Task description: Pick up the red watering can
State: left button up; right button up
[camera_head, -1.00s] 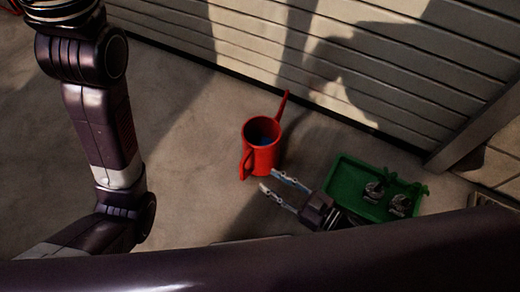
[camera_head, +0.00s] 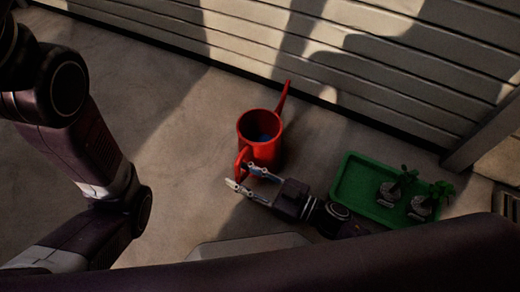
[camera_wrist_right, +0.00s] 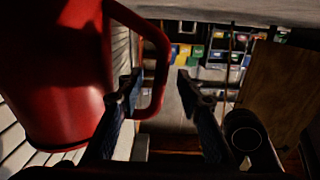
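The red watering can (camera_head: 261,140) stands upright on the concrete floor in the middle of the head view. Its spout points up and away toward the shutter door, and its handle (camera_head: 242,160) faces my side. My right gripper (camera_head: 243,176) is at the handle with its fingers apart. In the right wrist view the can (camera_wrist_right: 55,75) fills the left side, and the handle loop (camera_wrist_right: 163,65) reaches between the open fingers of the gripper (camera_wrist_right: 160,88). The handle looks closer to the left finger; contact is unclear. My left arm shows at the left, but its gripper is hidden.
A green tray (camera_head: 345,190) with small potted plants (camera_head: 391,190) sits on the floor right of my right gripper. The slatted shutter door (camera_head: 330,62) closes off the back. The floor left of the can is clear.

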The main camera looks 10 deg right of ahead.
jog(key=shift+w+a, duration=0.4)
jog(key=shift+a, duration=0.1)
jog(key=shift+c, duration=0.6)
grip_shut()
jog(key=shift+r, duration=0.25)
